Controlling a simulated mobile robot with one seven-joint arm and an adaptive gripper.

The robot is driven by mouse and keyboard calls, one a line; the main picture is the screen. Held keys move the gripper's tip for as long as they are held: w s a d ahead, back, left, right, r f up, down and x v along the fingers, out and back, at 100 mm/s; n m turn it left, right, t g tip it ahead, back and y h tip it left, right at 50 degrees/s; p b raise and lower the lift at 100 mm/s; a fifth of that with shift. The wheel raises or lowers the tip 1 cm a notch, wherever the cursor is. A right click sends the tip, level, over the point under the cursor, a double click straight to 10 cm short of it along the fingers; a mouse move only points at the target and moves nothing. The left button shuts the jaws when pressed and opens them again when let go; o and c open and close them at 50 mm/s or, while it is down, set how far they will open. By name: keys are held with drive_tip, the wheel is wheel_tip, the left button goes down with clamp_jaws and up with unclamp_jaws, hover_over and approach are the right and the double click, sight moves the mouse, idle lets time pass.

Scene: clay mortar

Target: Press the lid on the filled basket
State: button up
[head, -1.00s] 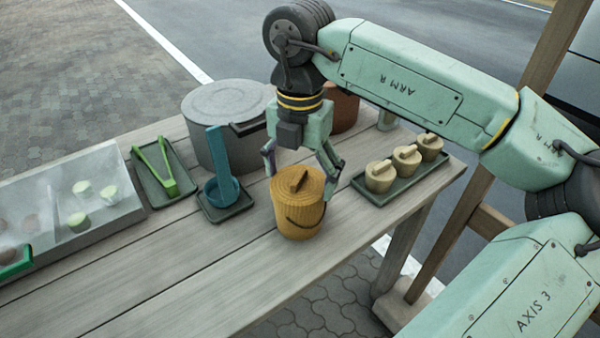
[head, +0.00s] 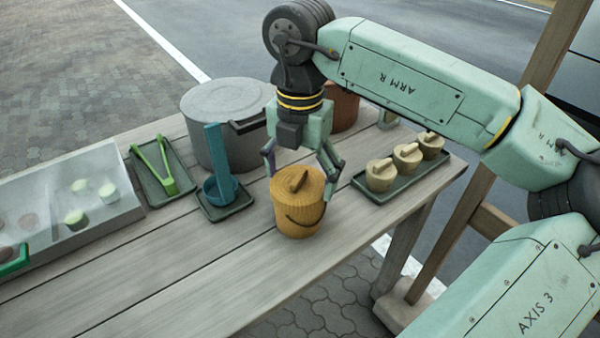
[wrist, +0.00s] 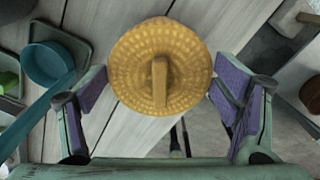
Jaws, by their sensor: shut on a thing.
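The woven yellow basket (head: 298,218) stands upright on the wooden table with a dark curved handle on its front side. Its round woven lid (head: 284,184) sits on top, with a bar grip across the middle. The lid also shows from above in the wrist view (wrist: 134,62) and hides the basket's contents. My gripper (head: 302,172) points down over the basket. Whether the lid is fully seated cannot be told.
To the left are a blue ladle (head: 220,160), green tongs (head: 165,165) on a tray, a large grey pot (head: 222,110) and a glassy bin (head: 60,225). The front-left tabletop is clear.

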drive_tip(key=shift+f+b, duration=0.2)
drive_tip(key=shift+b, duration=0.1)
idle(0.5)
drive_tip(key=o, duration=0.8)
drive_tip(key=shift+o, duration=0.2)
drive_tip(key=shift+r, duration=0.15)
drive_tip(key=shift+r+p, duration=1.9)
drive_tip(key=shift+r, duration=1.05)
drive_tip(key=shift+c, duration=0.6)
clamp_jaws()
